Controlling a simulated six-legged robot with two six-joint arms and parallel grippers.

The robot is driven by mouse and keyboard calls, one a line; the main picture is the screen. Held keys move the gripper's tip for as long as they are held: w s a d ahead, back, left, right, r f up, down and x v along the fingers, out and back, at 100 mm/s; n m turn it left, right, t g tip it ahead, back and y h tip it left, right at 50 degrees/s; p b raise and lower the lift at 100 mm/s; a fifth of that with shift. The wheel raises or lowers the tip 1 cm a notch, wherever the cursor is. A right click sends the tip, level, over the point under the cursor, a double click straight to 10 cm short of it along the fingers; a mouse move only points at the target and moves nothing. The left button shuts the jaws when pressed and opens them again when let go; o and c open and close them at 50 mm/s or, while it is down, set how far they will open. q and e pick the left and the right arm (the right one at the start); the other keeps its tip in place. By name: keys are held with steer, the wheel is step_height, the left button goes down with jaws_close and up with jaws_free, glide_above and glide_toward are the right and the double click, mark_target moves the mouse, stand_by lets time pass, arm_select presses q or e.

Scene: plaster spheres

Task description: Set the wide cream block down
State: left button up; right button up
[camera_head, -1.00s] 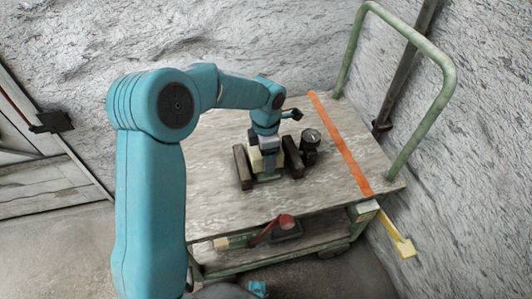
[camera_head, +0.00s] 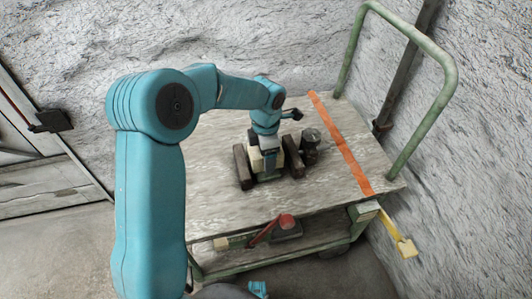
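The wide cream block (camera_head: 255,161) is on the cart between two dark brown blocks, a left one (camera_head: 242,167) and a right one (camera_head: 294,157). My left gripper (camera_head: 267,162) is over it, pointing down, with the near finger across the block's near face. It looks shut on the block; the far finger is hidden. A green piece (camera_head: 268,178) shows low under the block. Whether the block touches what is beneath it is too small to tell. My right gripper is not in view.
The worn cart top (camera_head: 328,186) has free room around the blocks. A dark round gauge-like item (camera_head: 310,138) stands right of them. An orange strip (camera_head: 341,146) crosses the top near the green handle (camera_head: 436,110).

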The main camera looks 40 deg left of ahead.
arm_select(q)
steer(key=shift+f+b, duration=0.4)
steer(key=shift+f, duration=0.05)
steer(key=o, duration=1.8)
steer(key=shift+c, duration=0.2)
steer(key=shift+f, duration=0.1)
steer(key=shift+r+p, duration=1.3)
steer(key=shift+r, duration=0.85)
